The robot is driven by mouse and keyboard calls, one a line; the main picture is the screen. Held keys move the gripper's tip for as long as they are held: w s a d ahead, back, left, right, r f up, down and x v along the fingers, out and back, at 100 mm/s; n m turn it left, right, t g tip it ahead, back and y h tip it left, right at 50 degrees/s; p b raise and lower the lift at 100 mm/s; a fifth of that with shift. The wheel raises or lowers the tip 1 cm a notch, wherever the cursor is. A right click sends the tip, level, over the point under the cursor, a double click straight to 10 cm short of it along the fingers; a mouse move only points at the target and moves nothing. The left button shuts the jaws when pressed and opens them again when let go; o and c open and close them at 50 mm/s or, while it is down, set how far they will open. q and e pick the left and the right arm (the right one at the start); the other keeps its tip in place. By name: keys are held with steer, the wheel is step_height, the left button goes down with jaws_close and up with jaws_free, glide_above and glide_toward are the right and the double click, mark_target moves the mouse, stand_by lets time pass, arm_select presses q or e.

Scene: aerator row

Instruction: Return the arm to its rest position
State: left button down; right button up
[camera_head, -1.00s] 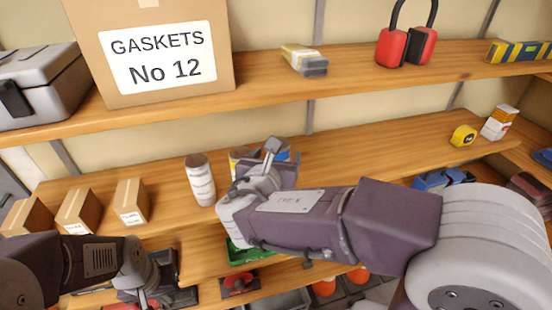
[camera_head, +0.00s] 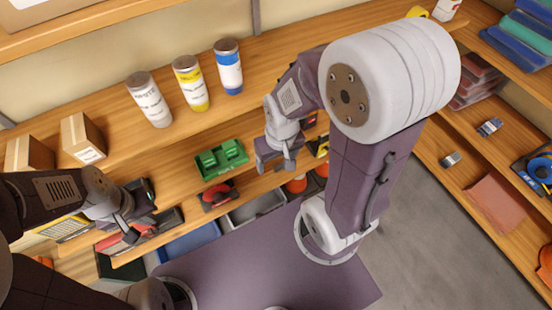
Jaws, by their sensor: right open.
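My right arm is bent, with its grey wrist in the middle of the head view. My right gripper (camera_head: 276,166) is open, with nothing seen between its fingers. It appears in front of the lower shelf, to the right of a green holder (camera_head: 221,157). My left gripper (camera_head: 129,234) is at the lower left, beside a dark tray (camera_head: 160,224) with something red by it. The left fingertips are small and partly hidden, so I cannot tell their opening or whether they hold anything.
A white can (camera_head: 149,99), a yellow-banded can (camera_head: 190,83) and a blue-banded can (camera_head: 228,67) stand on the shelf. Cardboard boxes (camera_head: 82,138) are left of them. A red item (camera_head: 219,195) sits below the green holder. Grey floor (camera_head: 432,225) is clear at the right.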

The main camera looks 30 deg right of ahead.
step_height(320, 180, down, 10)
steer(key=b, duration=1)
steer(key=shift+f, duration=0.1)
